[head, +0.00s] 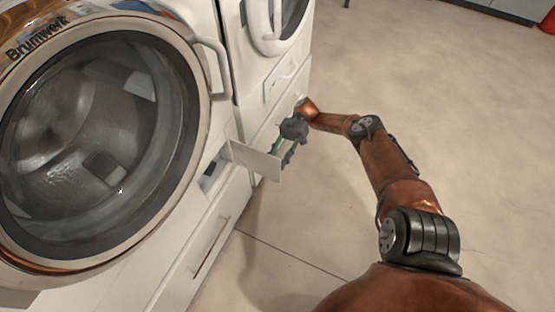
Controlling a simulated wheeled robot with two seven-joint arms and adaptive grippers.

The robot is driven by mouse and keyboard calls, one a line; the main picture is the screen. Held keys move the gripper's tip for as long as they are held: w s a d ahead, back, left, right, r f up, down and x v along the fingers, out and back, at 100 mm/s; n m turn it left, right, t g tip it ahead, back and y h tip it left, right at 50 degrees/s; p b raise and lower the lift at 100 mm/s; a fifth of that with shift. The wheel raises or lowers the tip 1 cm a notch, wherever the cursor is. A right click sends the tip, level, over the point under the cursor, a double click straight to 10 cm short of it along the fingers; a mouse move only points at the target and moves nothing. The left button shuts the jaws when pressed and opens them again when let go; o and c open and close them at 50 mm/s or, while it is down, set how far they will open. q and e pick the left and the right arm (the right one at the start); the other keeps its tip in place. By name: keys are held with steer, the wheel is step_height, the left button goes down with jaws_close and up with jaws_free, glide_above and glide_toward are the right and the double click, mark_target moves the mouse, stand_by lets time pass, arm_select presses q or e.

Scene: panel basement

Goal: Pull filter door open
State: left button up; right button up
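The filter door (255,161) is a small white flap low on the front of the near washing machine (213,119). It stands swung out from the machine, hinged on its right side. A dark filter opening (211,174) shows to its left. My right gripper (286,149) is at the flap's far side, close to its upper right edge. The flap hides part of the fingers, so I cannot tell whether they touch it or are open or shut. My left gripper is not in view.
A drawer with a long handle (212,247) lies below the opening. A second white machine (236,50) with its own closed small flap (282,79) stands beyond. The pale floor (460,120) to the right is clear.

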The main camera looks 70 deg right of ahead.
steer(key=shift+o, duration=1.4)
steer(key=shift+s, duration=0.1)
step_height(320, 180, up, 10)
